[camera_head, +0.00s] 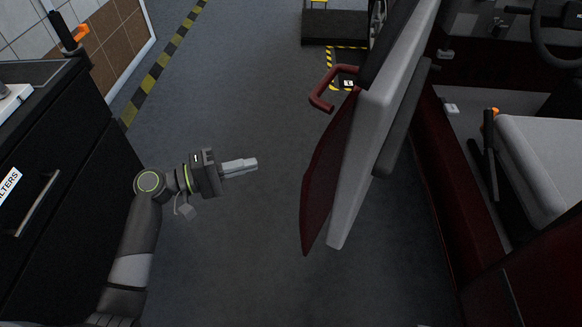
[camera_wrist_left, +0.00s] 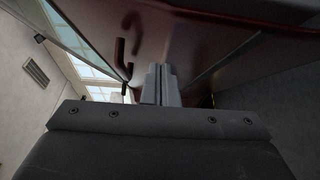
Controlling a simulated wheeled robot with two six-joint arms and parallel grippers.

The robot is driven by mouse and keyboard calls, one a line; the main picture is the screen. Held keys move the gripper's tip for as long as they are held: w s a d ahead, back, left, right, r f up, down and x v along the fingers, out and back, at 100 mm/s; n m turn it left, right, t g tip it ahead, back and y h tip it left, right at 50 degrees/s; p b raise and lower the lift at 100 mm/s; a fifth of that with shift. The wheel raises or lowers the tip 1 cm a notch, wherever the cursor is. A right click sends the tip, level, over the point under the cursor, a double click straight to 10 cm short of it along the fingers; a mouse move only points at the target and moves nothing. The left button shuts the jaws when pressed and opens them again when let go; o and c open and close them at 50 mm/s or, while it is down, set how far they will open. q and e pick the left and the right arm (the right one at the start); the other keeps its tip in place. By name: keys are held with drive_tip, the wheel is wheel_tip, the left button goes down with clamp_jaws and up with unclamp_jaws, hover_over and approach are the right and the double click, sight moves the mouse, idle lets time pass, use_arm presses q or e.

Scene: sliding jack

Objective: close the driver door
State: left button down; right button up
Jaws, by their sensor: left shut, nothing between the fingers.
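The driver door (camera_head: 328,180) stands wide open in the head view, swung out from the dark red car body. Its outer face is dark red with a red handle (camera_head: 333,88), and its inner side is light grey. My left gripper (camera_head: 254,164) is shut and empty, to the left of the door, with a gap of floor showing between them in the head view. In the left wrist view the shut fingers (camera_wrist_left: 161,84) point toward the red door panel (camera_wrist_left: 210,40), with the handle (camera_wrist_left: 124,60) just left of them. My right gripper is not in view.
A black drawer cabinet (camera_head: 60,190) stands on the left. The car's door sill (camera_head: 450,170), grey seat (camera_head: 535,165) and steering wheel (camera_head: 560,40) are on the right. Grey floor lies clear between cabinet and door. A yellow-black floor stripe (camera_head: 160,65) runs at upper left.

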use_arm(q)
drive_tip(key=d, duration=1)
drive_tip(key=shift+w, duration=0.25)
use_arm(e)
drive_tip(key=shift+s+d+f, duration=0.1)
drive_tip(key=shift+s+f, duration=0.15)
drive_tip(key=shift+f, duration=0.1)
use_arm(q)
drive_tip(key=shift+d, duration=0.1)
